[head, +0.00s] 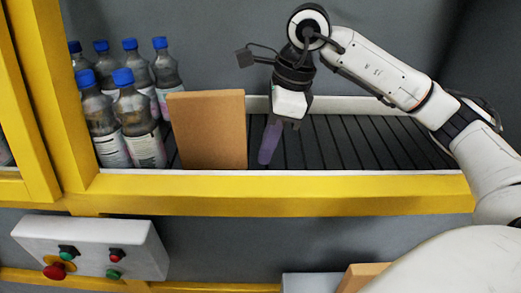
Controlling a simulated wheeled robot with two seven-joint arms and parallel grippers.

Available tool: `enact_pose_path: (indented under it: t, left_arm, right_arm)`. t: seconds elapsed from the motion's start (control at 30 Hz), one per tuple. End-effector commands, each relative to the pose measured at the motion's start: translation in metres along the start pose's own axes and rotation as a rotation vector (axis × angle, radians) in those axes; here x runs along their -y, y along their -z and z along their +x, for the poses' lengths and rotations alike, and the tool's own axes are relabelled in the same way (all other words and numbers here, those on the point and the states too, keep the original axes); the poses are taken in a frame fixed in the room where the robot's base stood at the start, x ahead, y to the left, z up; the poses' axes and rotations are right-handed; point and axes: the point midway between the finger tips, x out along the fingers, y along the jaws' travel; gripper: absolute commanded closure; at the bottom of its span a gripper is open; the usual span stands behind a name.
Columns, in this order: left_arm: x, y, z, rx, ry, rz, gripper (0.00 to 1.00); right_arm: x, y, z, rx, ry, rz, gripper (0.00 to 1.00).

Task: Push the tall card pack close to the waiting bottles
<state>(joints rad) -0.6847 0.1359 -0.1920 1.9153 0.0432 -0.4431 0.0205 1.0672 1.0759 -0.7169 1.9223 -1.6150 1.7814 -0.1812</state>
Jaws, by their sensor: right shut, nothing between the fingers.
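The tall card pack (208,131) is a plain brown upright box on the dark slatted conveyor, near its front edge. The bottles (136,120), dark with blue caps and white labels, stand in a group at the left end of the conveyor. The pack is just to their right and partly overlaps them in view; I cannot tell whether they touch. My right gripper (268,152) is shut and empty, pointing down just right of the pack. A small gap shows between its purplish fingers and the pack. My left gripper is not in view.
A yellow rail (300,192) runs along the conveyor's front, and a yellow post (50,100) stands at the left. The slatted conveyor (370,140) is clear to the right. A white control box (92,247) with buttons hangs below. Part of another brown box (362,275) shows at the bottom.

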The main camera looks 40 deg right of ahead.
Motion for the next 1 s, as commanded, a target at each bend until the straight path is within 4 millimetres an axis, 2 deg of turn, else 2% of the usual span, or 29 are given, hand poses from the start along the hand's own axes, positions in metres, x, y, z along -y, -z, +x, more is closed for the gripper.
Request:
enact_pose_path:
  t: [0.07,0.1,0.3,0.5,0.7,1.0]
  left_arm:
    - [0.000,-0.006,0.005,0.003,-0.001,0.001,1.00]
    - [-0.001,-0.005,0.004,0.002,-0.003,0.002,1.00]
    - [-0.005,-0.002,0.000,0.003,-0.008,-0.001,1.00]
    - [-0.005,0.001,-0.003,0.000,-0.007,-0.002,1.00]
    - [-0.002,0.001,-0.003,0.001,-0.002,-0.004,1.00]
    - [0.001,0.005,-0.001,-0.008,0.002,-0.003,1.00]
  right_arm:
    - [0.004,0.014,0.000,-0.002,0.002,0.000,1.00]
    - [0.004,0.015,-0.007,0.002,0.002,-0.005,1.00]
    - [0.004,0.012,-0.059,0.004,0.002,-0.008,1.00]
    - [0.004,0.013,-0.092,0.002,0.001,-0.006,1.00]
    - [0.003,0.013,-0.103,0.000,-0.002,-0.007,1.00]
    - [0.003,0.013,-0.103,-0.001,-0.002,-0.006,1.00]
